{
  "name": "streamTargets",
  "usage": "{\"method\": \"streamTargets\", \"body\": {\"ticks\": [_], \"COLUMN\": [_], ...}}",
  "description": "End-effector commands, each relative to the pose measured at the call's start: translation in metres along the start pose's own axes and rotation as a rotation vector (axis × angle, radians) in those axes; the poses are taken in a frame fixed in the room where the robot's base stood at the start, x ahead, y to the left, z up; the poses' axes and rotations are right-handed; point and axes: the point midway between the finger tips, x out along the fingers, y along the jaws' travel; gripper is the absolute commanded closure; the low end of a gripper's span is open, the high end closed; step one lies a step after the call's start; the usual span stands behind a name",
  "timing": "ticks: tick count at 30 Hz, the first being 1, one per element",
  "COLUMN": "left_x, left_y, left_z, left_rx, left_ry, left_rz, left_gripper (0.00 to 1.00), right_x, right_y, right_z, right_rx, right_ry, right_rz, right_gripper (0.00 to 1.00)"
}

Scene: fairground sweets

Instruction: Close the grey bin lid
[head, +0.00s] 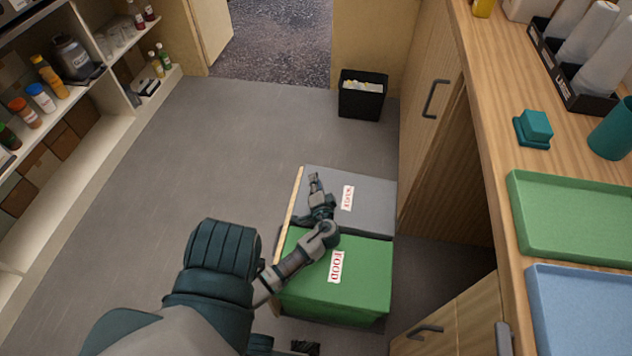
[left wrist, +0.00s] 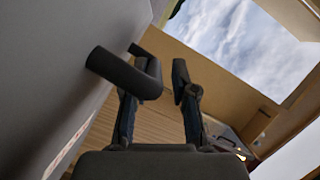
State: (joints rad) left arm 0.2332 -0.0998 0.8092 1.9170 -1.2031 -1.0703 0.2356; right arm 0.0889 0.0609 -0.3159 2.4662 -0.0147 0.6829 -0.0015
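The grey bin lid (head: 372,195), with a white and red label, is beside the green FOOD bin (head: 365,270). My left gripper (head: 314,180) is over the left part of the grey lid. In the left wrist view, a grey panel (left wrist: 55,60) fills the left side, with a dark bar handle (left wrist: 118,70) sticking out of it. The left gripper's fingers (left wrist: 162,82) are apart, and the handle's end overlaps the left finger. I cannot tell whether they touch. How far the lid is tilted is unclear. My right gripper does not show clearly.
A wooden counter with a green tray (head: 520,215) and cabinets stands close on the right. Shelves with bottles line the left wall. A black waste basket (head: 362,103) stands at the back. The grey floor (head: 230,130) left of the bins is clear.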

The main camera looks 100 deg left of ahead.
Motion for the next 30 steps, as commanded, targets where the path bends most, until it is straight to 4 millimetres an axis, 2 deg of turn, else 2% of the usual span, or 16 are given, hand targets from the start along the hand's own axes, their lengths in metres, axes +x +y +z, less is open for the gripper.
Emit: {"method": "streamTargets", "body": {"ticks": [9, 15, 21, 30], "left_x": [-0.065, -0.098, -0.109, -0.109], "left_y": [0.003, 0.004, 0.004, 0.004], "left_z": [0.001, 0.0, 0.0, 0.0], "left_rx": [0.001, 0.001, 0.002, 0.002], "left_ry": [-0.003, -0.003, -0.002, -0.002], "left_rz": [0.006, 0.006, 0.005, 0.004], "left_gripper": [0.75, 0.75, 0.75, 0.75], "right_x": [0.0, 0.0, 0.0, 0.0], "right_y": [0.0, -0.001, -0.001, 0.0], "right_z": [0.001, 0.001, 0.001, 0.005], "right_rx": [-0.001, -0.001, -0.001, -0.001], "right_ry": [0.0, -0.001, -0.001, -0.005], "right_rz": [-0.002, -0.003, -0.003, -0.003], "right_gripper": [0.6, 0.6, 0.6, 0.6]}}
